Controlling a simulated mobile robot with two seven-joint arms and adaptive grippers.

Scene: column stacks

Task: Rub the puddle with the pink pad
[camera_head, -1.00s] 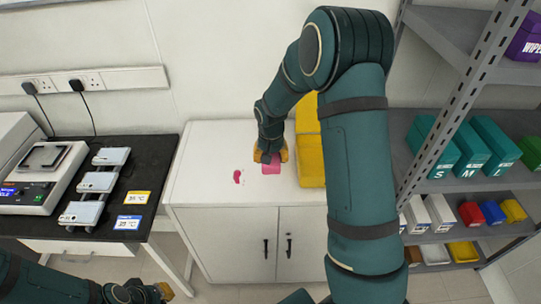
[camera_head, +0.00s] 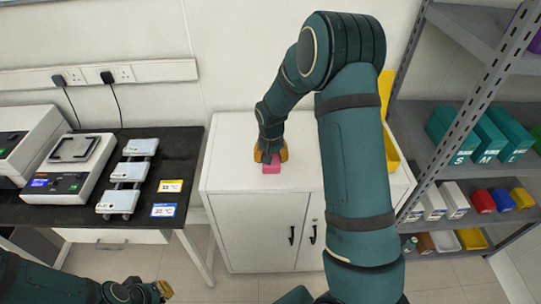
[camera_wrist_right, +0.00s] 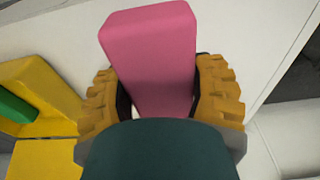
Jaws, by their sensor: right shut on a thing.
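The pink pad (camera_head: 271,168) is a block at the front of my right gripper (camera_head: 270,155), over the white cabinet top (camera_head: 229,150). In the right wrist view the pink pad (camera_wrist_right: 152,60) stands between the two orange fingers of my right gripper (camera_wrist_right: 160,95), which is shut on it. I cannot see the puddle now; the pad and gripper cover the part of the top where it showed before. Whether the pad touches the top is hard to tell. My left gripper (camera_head: 163,291) is low at the left, far from the cabinet, and its fingers are too small to read.
Yellow bins (camera_head: 391,154) stand on the cabinet's right side, partly behind my right arm. A black bench (camera_head: 180,155) with a scale (camera_head: 68,180) and several pale devices is at the left. A metal shelf (camera_head: 425,150) with boxes is at the right.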

